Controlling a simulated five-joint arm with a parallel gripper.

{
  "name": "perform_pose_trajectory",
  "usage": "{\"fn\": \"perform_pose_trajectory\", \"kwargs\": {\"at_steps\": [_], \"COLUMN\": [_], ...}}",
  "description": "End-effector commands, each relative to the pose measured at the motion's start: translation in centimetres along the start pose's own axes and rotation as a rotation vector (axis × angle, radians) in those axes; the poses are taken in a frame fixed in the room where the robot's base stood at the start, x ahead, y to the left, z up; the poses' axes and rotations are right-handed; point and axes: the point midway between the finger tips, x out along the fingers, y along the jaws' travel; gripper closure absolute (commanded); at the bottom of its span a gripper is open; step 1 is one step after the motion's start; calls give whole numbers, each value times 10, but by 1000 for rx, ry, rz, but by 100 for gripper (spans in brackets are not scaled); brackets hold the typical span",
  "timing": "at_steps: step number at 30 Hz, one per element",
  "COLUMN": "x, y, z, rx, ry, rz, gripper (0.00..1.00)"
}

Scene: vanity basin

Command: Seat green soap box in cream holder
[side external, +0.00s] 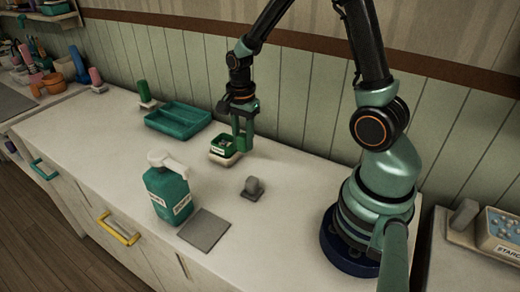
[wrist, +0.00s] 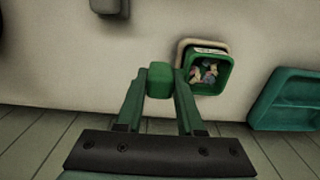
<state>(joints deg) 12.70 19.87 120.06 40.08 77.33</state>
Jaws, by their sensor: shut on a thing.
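The green soap box (side external: 222,146) has a pale label and several small mixed pieces inside; it also shows in the wrist view (wrist: 208,74). It is at the cream holder (side external: 224,159), whose rim (wrist: 181,50) shows beyond the box's left and far edges in the wrist view. I cannot tell whether the box is fully down in it. My gripper (side external: 241,147) points down at the box's right side in the side view. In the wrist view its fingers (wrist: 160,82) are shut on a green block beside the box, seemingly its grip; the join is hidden.
A teal divided tray (side external: 178,119) lies behind left. A teal pump bottle (side external: 167,190), a grey mat (side external: 204,230) and a small grey fixture (side external: 252,188) stand nearer the front. A green cylinder (side external: 144,91) is near the wall. The counter right of the fixture is clear.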

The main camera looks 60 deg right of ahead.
Motion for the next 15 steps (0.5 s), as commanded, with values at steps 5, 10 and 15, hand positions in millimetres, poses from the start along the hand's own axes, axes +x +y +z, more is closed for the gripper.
{"fn": "perform_pose_trajectory", "kwargs": {"at_steps": [5, 10, 15], "x": [3, 6, 8], "y": [0, 0, 0], "z": [0, 0, 0], "rx": [0, 0, 0], "ry": [0, 0, 0], "rz": [-1, -1, 0], "gripper": [100, 100, 100]}}
